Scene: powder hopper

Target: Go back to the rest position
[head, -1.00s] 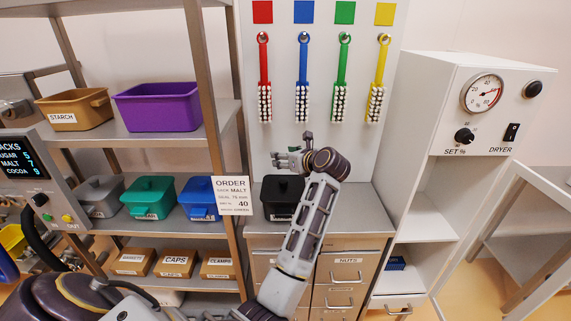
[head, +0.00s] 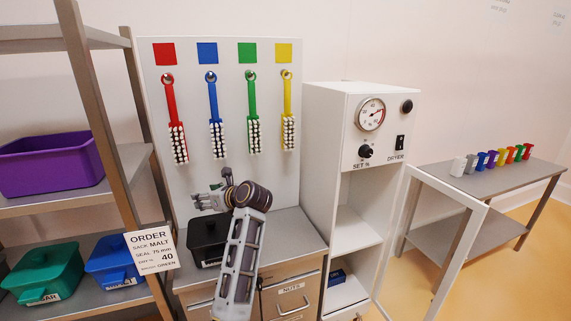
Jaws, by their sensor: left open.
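My left gripper (head: 209,199) is raised in front of the brush board, above the counter and close to a black lidded bin (head: 207,238). It is open, with nothing between its fingers. My left forearm comes up from the bottom and covers part of the bin and the drawer fronts. My right gripper is not in view.
The brush board (head: 188,172) carries red, blue, green and yellow brushes. A shelf rack with a purple bin (head: 50,164) and an order card (head: 151,248) stands left. The dryer cabinet (head: 345,150) and a side table (head: 480,180) with several coloured items stand right. Floor shows at far right.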

